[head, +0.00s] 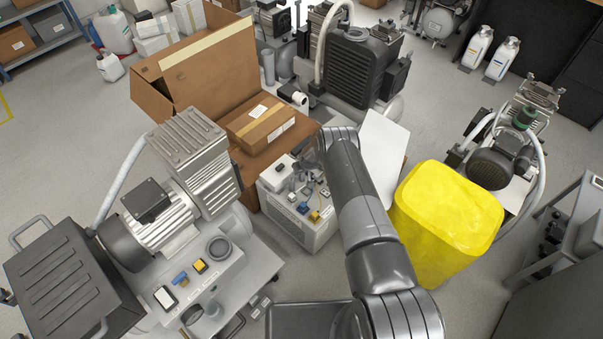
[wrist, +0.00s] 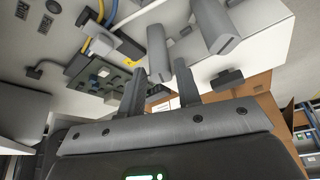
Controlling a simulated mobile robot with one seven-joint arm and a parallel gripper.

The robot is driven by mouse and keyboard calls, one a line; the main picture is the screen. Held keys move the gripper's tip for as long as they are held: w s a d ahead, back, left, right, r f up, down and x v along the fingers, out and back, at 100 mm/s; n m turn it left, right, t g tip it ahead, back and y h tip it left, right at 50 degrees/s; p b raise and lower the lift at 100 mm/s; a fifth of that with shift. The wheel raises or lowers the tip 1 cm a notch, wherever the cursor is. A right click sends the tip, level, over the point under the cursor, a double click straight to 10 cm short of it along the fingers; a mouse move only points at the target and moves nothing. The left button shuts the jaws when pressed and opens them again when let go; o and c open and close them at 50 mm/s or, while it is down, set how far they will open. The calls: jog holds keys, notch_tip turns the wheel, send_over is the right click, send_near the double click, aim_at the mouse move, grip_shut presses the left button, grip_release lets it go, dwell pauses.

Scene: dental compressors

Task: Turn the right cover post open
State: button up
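A white compressor cabinet (head: 290,225) stands open in the middle, with small blue, yellow and grey parts on top. In the wrist view, two grey cylindrical posts show, one nearer the middle (wrist: 158,50) and a thicker one farther right (wrist: 212,28). I cannot tell which is the right cover post. My gripper (wrist: 159,72) is open, its two dark fingers apart. The middle post's end shows in the gap between the fingertips; I see no clear contact. In the head view my arm largely hides the gripper and the posts.
A white panel (head: 384,150) stands right of my arm, beside a yellow container (head: 447,220). Cardboard boxes (head: 262,127) stand behind the cabinet. A large compressor with a motor (head: 160,215) is close on the left. Free floor lies at the far left.

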jog(key=shift+x, duration=1.95)
grip_shut()
jog(key=shift+a, duration=0.1)
jog(key=shift+m+h, duration=0.3)
jog(key=shift+m, duration=0.4)
jog(key=shift+m+h, duration=0.8)
jog(key=shift+m, duration=1.5)
